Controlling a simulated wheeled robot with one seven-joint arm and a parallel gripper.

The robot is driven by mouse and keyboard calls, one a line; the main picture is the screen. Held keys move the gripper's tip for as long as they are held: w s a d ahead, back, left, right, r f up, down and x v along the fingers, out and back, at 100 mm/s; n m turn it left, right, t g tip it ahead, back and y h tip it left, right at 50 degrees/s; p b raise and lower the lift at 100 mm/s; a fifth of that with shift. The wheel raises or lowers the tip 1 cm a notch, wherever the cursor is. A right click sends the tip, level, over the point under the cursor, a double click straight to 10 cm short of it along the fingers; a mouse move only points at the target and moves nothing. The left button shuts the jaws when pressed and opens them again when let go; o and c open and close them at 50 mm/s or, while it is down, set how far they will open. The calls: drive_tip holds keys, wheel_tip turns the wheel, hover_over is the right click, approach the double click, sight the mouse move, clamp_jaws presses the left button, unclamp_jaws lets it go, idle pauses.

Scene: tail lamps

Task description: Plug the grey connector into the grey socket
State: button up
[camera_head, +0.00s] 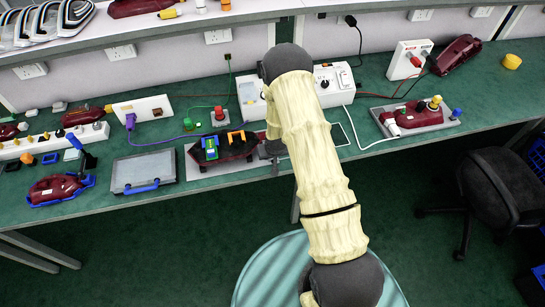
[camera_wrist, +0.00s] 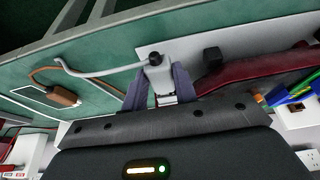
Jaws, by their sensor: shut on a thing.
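In the wrist view my gripper (camera_wrist: 160,82) is shut on the light grey connector (camera_wrist: 159,74), which sits between the two fingers. I cannot make out the grey socket for certain. In the head view my arm hides the gripper's fingers.
A closed grey case (camera_head: 145,171) lies left of the plate. A white power box (camera_head: 335,83) stands behind my arm. Another lamp on a plate (camera_head: 415,115) is at the right. A black chair (camera_head: 500,185) stands at the front right.

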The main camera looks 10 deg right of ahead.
drive_tip(key=shift+w, duration=0.45)
idle(0.4)
drive_tip(key=o, duration=1.1)
drive_tip(key=shift+c, duration=0.2)
drive_tip(key=shift+r, duration=0.1)
drive_tip(key=b+v, duration=0.3)
drive_tip(key=v, duration=1.4)
drive_tip(key=shift+s, duration=0.2)
